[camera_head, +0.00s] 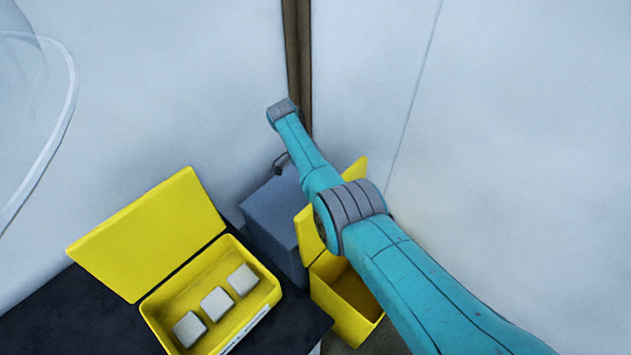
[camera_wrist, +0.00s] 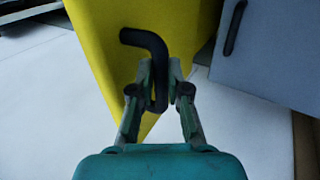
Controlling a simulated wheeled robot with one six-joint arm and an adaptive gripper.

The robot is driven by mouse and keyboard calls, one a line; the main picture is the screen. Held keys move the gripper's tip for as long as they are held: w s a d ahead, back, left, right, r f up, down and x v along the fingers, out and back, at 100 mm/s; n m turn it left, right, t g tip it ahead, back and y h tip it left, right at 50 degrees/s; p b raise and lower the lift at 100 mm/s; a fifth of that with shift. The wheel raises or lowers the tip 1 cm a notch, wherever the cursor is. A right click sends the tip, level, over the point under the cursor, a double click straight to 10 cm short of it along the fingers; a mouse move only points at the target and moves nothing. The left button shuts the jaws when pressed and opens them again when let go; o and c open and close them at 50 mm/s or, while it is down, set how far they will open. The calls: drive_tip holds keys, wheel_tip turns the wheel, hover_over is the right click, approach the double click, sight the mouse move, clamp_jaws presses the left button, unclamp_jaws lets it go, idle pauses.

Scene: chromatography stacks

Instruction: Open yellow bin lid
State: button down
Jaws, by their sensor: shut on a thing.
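The yellow bin (camera_head: 335,310) stands low behind my arm, and part of its inside shows. Its yellow lid (camera_head: 308,236) is raised; my arm hides the lid's middle, and a corner shows on the arm's other side. In the wrist view the yellow lid (camera_wrist: 108,35) fills the upper left and carries a bent black handle (camera_wrist: 145,40). My gripper (camera_wrist: 160,85) is shut on the lower part of this handle. The gripper cannot be made out in the head view.
A grey bin (camera_head: 272,222) with a handle stands left of the yellow bin; it also shows in the wrist view (camera_wrist: 268,50). A yellow box (camera_head: 262,304) with an open lid holds three whitish blocks (camera_head: 216,302) on a dark tabletop (camera_head: 55,315). Pale walls and a brown post (camera_head: 297,50) stand behind.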

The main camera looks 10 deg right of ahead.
drive_tip(key=shift+s+a+f, duration=0.1)
drive_tip(key=shift+s+f, duration=0.15)
drive_tip(key=shift+f, duration=0.1)
drive_tip(key=c, duration=1.1)
unclamp_jaws()
drive_tip(key=shift+c, duration=0.2)
drive_tip(key=shift+w+r, duration=0.1)
drive_tip(key=shift+r, duration=0.05)
drive_tip(key=shift+w+r, duration=0.1)
